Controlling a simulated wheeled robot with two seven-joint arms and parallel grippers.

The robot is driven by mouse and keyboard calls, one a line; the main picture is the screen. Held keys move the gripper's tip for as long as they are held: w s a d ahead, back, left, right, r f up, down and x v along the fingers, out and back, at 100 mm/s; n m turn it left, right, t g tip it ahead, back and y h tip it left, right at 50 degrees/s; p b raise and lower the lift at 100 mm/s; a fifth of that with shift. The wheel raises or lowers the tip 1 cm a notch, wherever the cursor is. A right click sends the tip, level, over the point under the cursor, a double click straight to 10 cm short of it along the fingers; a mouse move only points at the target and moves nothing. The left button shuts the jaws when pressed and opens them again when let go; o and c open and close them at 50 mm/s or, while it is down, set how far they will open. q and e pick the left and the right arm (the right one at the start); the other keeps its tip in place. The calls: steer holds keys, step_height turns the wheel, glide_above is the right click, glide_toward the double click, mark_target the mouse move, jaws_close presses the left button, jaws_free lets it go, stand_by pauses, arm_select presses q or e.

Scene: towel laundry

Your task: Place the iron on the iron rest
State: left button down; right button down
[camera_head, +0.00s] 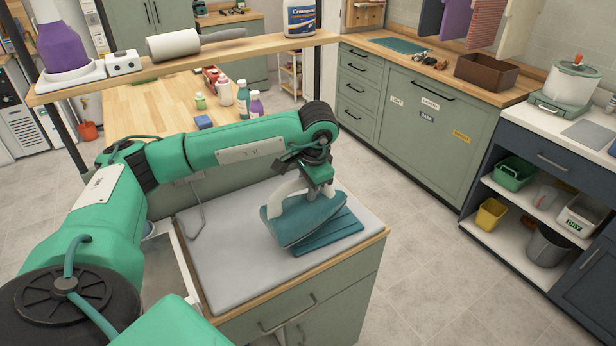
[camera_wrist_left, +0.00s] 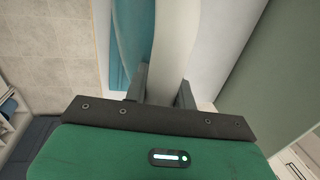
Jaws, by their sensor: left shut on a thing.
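The iron (camera_head: 298,222) has a teal body and a pale handle (camera_head: 287,188). My left gripper (camera_head: 312,186) is shut on the handle from above, and in the left wrist view the fingers (camera_wrist_left: 162,86) sit on both sides of the pale handle (camera_wrist_left: 175,45). The iron is tilted and sits over the left part of the flat teal iron rest (camera_head: 343,236), hiding much of it. I cannot tell whether the iron touches the rest. The rest lies on the grey board (camera_head: 225,262) on the counter. My right gripper is not in view.
Several bottles stand on the wooden counter (camera_head: 150,110) beyond. The board's left and front parts are bare. Open floor lies to the right.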

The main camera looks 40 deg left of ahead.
arm_select(q)
step_height(320, 180, down, 3)
steer(key=shift+f+p, duration=0.1)
steer(key=shift+p, duration=0.35)
steer(key=shift+f, duration=0.15)
steer(key=shift+f, duration=0.15)
steer(key=c, duration=1.1)
jaws_free()
steer(key=shift+c, duration=0.2)
